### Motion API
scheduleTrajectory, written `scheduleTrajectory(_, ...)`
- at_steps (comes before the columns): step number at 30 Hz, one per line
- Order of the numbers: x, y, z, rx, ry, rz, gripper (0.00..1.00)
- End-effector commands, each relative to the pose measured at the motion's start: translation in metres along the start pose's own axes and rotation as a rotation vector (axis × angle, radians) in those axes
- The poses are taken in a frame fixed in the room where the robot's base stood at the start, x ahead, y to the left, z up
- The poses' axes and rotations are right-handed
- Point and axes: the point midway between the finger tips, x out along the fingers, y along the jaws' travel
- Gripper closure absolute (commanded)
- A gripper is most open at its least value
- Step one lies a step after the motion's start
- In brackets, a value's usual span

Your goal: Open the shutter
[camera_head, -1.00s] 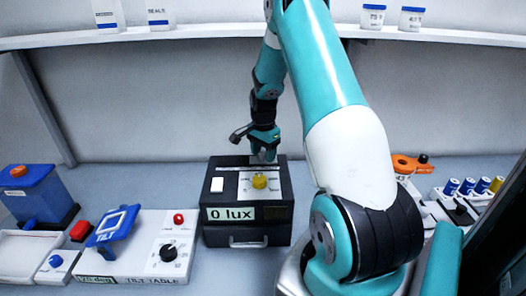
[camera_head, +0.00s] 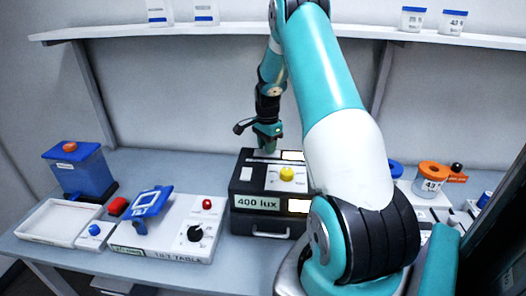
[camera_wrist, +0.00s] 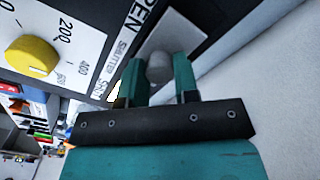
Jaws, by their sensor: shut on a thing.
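The light box (camera_head: 247,188) is a black case in the middle of the bench, with a yellow dial (camera_head: 287,174) on top. Its front display (camera_head: 257,203) reads 400 lux. The shutter's grey round knob (camera_wrist: 160,70) shows in the wrist view at the box's back edge, near the printed words SHUTTER, OPEN and SHUT. My gripper (camera_head: 268,149) reaches down at the back of the box. In the wrist view its two teal fingers (camera_wrist: 158,75) are closed around the knob. A bright lit panel (camera_head: 299,206) shows at the box's front right.
A tilt table (camera_head: 170,240) with a blue stand, a white tray (camera_head: 60,222) and a blue container (camera_head: 80,172) are on the left. An orange-lidded jar (camera_head: 432,177) stands on the right. A shelf (camera_head: 120,33) runs along the back wall.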

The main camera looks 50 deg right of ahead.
Motion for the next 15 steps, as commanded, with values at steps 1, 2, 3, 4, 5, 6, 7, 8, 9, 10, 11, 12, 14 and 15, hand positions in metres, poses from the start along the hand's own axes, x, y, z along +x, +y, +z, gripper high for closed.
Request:
scheduleTrajectory(1,0.0002,0.0006,-0.0018,0.007,-0.002,0.003,1.00)
scheduleTrajectory(2,0.0001,0.0005,-0.0022,0.009,-0.002,0.004,1.00)
scheduleTrajectory(3,-0.0001,0.0005,-0.0024,0.010,-0.002,0.004,1.00)
scheduleTrajectory(4,-0.0002,0.0005,-0.0023,0.009,-0.002,0.004,1.00)
scheduleTrajectory(5,-0.0002,0.0004,-0.0021,0.009,-0.002,0.004,1.00)
scheduleTrajectory(6,-0.0002,0.0003,-0.0018,0.009,-0.002,0.004,1.00)
scheduleTrajectory(7,-0.0002,0.0002,-0.0015,0.008,-0.002,0.004,1.00)
scheduleTrajectory(8,-0.0002,0.0001,-0.0013,0.008,-0.002,0.004,1.00)
scheduleTrajectory(9,-0.0002,0.0000,-0.0011,0.007,-0.002,0.004,1.00)
scheduleTrajectory(10,-0.0002,-0.0001,-0.0009,0.007,-0.002,0.004,0.69)
scheduleTrajectory(11,-0.0002,-0.0001,-0.0007,0.006,-0.002,0.003,0.62)
scheduleTrajectory(12,-0.0002,-0.0002,-0.0006,0.006,-0.002,0.003,0.53)
scheduleTrajectory(14,-0.0002,-0.0004,-0.0005,0.006,-0.002,0.003,0.45)
scheduleTrajectory(15,-0.0002,-0.0004,-0.0005,0.006,-0.002,0.003,0.45)
